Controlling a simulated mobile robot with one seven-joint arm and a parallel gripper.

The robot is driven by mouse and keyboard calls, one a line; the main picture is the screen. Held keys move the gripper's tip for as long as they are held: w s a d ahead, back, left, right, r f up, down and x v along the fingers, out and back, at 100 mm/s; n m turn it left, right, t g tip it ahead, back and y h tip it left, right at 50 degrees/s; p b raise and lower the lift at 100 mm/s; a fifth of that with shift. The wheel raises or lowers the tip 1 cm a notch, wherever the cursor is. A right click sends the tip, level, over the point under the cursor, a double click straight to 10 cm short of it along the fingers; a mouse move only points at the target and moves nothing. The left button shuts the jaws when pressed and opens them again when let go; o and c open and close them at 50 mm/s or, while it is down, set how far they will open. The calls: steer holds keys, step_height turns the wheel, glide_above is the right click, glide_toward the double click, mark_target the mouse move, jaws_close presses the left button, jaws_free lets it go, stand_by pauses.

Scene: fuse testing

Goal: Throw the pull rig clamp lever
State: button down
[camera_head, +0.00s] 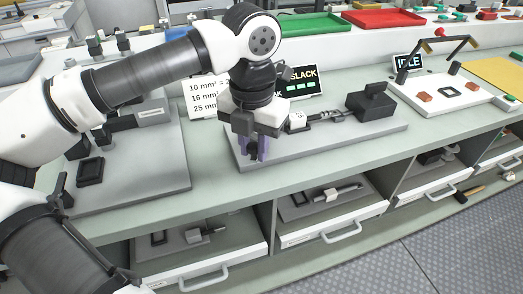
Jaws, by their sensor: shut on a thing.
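The pull rig (384,132) is a long grey plate on the bench. It carries a dark block (371,101) at its right end and a pale fitting with a linkage (325,116) in the middle. A display reading SLACK (304,83) stands behind it. My gripper (258,153) points down over the plate's left end, with its purple-tinted fingers close together. It is shut on what seems to be the clamp lever, which the fingers and wrist largely hide. I cannot tell the lever's angle.
A sign with mm sizes (204,97) stands behind my wrist. A grey fixture plate (150,180) lies to the left. A white station (440,92) with an IDLE display (408,61) stands to the right. Open drawers (330,205) sit below the bench. The front bench strip is clear.

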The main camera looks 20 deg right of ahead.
steer(key=shift+w+a+m+b, duration=0.25)
steer(key=shift+w+a+m, duration=0.1)
steer(key=shift+m, duration=0.5)
steer(key=shift+w+a+m+b, duration=0.2)
steer(key=shift+a+m+b, duration=0.1)
steer(key=shift+m, duration=0.55)
steer(key=c, duration=1.2)
jaws_free()
steer(key=shift+c, duration=0.2)
step_height(320, 180, up, 14)
steer(key=shift+p, duration=0.35)
steer(key=shift+f, duration=0.1)
